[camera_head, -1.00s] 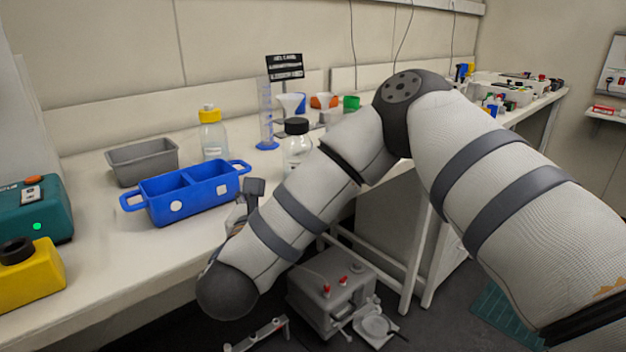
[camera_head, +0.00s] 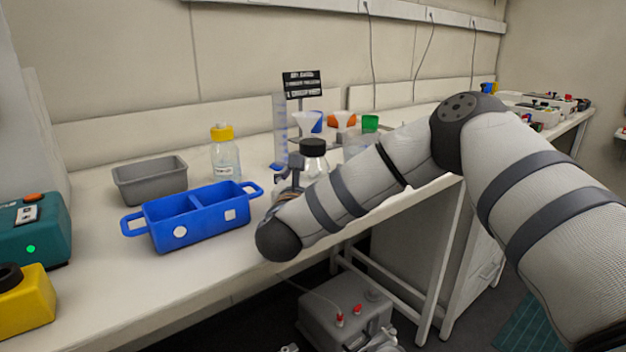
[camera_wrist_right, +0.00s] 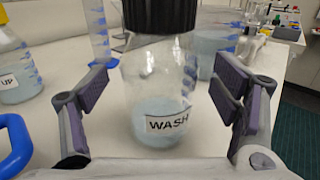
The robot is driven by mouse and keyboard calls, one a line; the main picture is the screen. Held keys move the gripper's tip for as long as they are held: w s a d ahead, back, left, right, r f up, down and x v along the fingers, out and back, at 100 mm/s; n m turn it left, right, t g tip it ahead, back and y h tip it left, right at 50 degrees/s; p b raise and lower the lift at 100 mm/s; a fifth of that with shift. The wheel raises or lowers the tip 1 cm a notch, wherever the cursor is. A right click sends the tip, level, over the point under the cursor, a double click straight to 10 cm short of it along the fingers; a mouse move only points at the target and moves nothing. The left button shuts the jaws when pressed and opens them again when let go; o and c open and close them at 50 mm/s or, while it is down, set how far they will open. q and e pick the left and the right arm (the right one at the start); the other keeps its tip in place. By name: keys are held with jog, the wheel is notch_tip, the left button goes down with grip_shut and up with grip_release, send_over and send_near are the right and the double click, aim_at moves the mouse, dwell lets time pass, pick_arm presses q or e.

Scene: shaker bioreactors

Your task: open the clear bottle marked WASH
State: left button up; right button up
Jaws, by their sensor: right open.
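The clear bottle (camera_head: 317,163) with a black cap (camera_head: 313,146) stands upright on the bench, partly hidden by my right arm in the head view. In the right wrist view the bottle (camera_wrist_right: 155,85) has a WASH label and a little pale liquid. Its black cap (camera_wrist_right: 160,15) is on and is cut off by the top edge. My right gripper (camera_wrist_right: 163,88) is open, one finger on each side of the bottle body below the cap, with gaps visible. In the head view my right gripper (camera_head: 290,178) is mostly hidden behind my wrist. My left gripper is not in view.
A blue two-part tray (camera_head: 190,222) stands just left of my right wrist. Behind it are a yellow-capped bottle (camera_head: 225,160) and a grey bin (camera_head: 150,183). The front bench strip is clear.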

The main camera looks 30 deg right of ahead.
aim_at(311, 160)
jog(key=c, duration=1.5)
jog(key=shift+o, duration=0.2)
notch_tip(311, 160, up, 4)
jog(key=shift+f, duration=0.25)
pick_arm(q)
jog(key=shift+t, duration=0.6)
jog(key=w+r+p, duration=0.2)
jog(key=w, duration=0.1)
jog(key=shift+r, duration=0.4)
pick_arm(e)
jog(key=s+a+r, duration=0.9)
jog(key=s, duration=0.1)
jog(key=shift+s+a+r, duration=0.2)
jog(key=shift+a+r, duration=0.05)
jog(key=shift+r, duration=0.05)
